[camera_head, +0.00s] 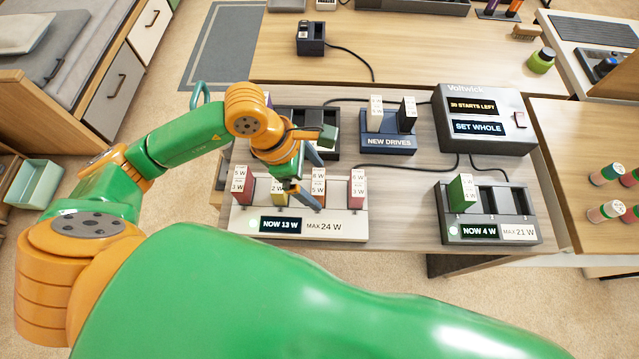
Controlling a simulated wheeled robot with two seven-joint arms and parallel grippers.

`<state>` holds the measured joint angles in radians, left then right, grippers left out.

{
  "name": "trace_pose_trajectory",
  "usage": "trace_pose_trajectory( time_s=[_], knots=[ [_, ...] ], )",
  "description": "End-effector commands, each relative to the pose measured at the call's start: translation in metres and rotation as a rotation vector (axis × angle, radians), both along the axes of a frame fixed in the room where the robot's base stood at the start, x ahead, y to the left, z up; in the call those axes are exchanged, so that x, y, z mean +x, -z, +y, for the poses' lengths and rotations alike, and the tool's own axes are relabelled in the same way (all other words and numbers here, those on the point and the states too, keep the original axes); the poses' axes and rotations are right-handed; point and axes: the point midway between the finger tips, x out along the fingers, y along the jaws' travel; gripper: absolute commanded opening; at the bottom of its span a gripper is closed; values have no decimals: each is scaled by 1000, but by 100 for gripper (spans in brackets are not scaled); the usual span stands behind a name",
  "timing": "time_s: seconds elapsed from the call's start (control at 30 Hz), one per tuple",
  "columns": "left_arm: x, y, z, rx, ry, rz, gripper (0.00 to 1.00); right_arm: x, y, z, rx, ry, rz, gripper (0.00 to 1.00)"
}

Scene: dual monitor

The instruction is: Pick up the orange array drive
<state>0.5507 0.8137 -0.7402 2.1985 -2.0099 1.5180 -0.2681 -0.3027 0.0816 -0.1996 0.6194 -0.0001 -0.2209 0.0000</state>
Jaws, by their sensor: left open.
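The orange array drive (318,184) stands upright in a white dock (288,231), partly hidden by my gripper. The dock's display reads NOW 13 W, beside a MAX 24 W label. My left gripper (314,183) is open at this drive, with one finger in front of it and the other near its top. I cannot tell whether the fingers touch it. A red drive (243,187) and a yellow drive (279,192) stand to its left, and a pinkish-red drive (356,190) to its right. My right gripper is not in view.
Behind stands a NEW DRIVES dock (388,143) with white and dark drives. At right, a grey dock (487,234) holds a green drive (461,190), below the Voltwick box (486,110). Cables cross the table (400,205). A dark dock (290,120) sits behind my left wrist.

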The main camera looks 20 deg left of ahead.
Motion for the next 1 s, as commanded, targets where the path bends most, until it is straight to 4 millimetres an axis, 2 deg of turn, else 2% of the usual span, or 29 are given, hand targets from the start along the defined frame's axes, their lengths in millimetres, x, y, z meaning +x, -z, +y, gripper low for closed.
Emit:
trace_pose_trajectory(
  time_s=[0.13, 0.37, 0.67, 0.7, 0.9, 1.0],
  knots=[
    [1, 22, -8, -2, -1, 3, 100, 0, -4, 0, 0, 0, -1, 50],
    [3, 26, -9, -1, 0, -1, 100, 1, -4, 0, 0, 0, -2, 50],
    [2, 26, -9, -1, 0, -1, 22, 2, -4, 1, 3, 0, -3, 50],
    [3, 26, -9, -2, 0, -1, 19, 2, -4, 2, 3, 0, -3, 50],
    [3, 24, -9, -1, -1, -2, 19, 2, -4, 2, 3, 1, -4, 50],
    [4, 16, -9, -3, -1, -5, 19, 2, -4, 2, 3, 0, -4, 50]
  ],
)
